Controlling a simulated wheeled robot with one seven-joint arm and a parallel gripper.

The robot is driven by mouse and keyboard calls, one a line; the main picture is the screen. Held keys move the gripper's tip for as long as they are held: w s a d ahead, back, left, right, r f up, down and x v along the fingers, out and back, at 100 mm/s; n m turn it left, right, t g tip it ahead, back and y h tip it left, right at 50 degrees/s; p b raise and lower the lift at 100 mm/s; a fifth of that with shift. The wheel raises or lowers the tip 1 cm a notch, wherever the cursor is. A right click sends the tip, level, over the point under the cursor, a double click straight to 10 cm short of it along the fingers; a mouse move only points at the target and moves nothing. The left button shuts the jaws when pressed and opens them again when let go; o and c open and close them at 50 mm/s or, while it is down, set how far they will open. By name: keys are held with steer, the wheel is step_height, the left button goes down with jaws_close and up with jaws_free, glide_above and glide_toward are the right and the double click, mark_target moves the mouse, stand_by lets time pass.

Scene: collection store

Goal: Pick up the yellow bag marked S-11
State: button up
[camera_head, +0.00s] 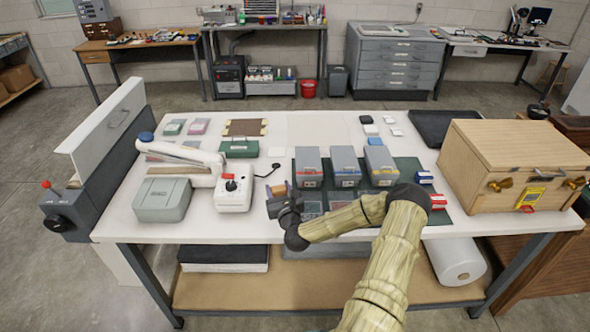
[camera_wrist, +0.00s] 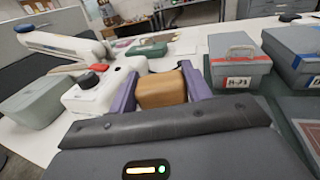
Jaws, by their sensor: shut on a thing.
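My gripper (camera_head: 282,198) is low over the white table, at the near left edge of the dark green mat. In the wrist view its two purple fingers are shut on a tan-brown, block-shaped thing (camera_wrist: 162,88). The held thing (camera_head: 278,190) shows small and orange-brown in the head view. No S-11 mark can be read on it, and I cannot tell whether it is a bag. Its underside is hidden, so I cannot tell if it touches the table. No thing clearly readable as a yellow bag marked S-11 shows elsewhere.
Grey lidded boxes (camera_head: 309,168) stand in a row on the mat (camera_head: 408,166), right of my gripper. A white control box (camera_head: 234,193) and a grey-green case (camera_head: 163,199) stand left. A wooden chest (camera_head: 480,180) with a yellow tag (camera_head: 530,198) is at right.

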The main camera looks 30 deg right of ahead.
steer(key=s+a+f+n+y+b, duration=0.1)
steer(key=s+a+f+y, duration=0.2)
steer(key=a, duration=0.7)
steer(key=s+a+f+n+y, duration=0.1)
steer(key=s+a+f+n, duration=0.15)
steer(key=s+a, duration=0.45)
steer(key=a+f+y+b, duration=0.1)
steer(key=a+f+b, duration=0.4)
steer(key=f+b, duration=0.3)
steer(key=shift+s+f+t+b, duration=0.25)
steer(key=shift+s+t+b, duration=0.05)
steer(key=shift+b, duration=0.25)
steer(key=shift+m, duration=0.25)
